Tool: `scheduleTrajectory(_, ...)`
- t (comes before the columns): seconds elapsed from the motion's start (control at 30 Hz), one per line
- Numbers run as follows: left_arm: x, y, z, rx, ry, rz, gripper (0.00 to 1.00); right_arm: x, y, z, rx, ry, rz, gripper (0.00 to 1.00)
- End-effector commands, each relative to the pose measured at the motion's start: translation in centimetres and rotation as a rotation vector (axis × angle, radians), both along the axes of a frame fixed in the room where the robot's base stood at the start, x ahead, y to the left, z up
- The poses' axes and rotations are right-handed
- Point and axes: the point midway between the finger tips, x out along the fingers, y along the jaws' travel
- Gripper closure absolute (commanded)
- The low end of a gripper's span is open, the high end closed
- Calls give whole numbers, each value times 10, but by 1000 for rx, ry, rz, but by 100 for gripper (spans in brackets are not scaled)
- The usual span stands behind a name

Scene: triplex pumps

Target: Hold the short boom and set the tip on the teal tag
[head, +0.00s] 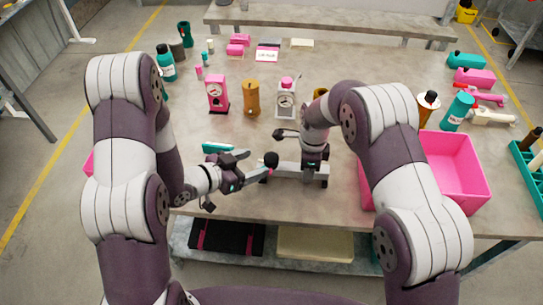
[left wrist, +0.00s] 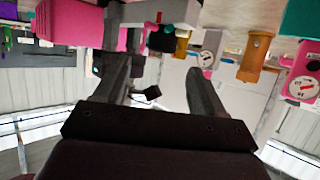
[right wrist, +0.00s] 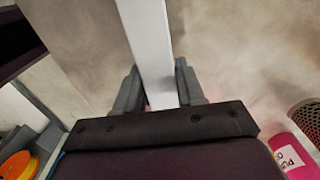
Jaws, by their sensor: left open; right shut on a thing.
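A pale grey bar (head: 290,170), which looks like the short boom, lies across the near middle of the table in the head view. My right gripper (head: 313,172) comes down on it and is shut on it. In the right wrist view the bar (right wrist: 150,45) runs between the fingers (right wrist: 160,92). My left gripper (head: 262,170) is open beside the bar's left end. Its parted fingers (left wrist: 158,88) hold nothing in the left wrist view. A dark round knob (head: 271,159) shows by that end; I cannot tell whether it is the tip. I cannot make out the teal tag surely.
A small teal piece (head: 217,148) lies behind my left wrist. A pink crate (head: 458,165) stands to the right. A pink gauge unit (head: 217,94), an ochre one (head: 252,98) and a white one (head: 286,100) stand behind. The table's front edge is close.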

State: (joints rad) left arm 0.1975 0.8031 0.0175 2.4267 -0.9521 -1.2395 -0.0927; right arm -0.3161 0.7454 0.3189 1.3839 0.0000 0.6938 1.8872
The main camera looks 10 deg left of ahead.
Motion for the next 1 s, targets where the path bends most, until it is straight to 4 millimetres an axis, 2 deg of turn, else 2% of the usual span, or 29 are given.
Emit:
scheduleTrajectory(0.1,19,-21,-12,1,-1,-5,30,0,0,1,1,-1,0,100)
scheduleTrajectory(0.3,43,-44,-25,1,0,0,30,0,0,1,0,-1,0,100)
scheduleTrajectory(0.67,50,-50,-29,1,1,2,30,0,0,1,1,-1,0,100)
scheduleTrajectory(0.83,50,-50,-29,1,1,2,82,1,0,1,1,-2,0,100)
scheduleTrajectory(1.0,50,-50,-29,0,1,4,82,1,0,1,1,-3,-1,100)
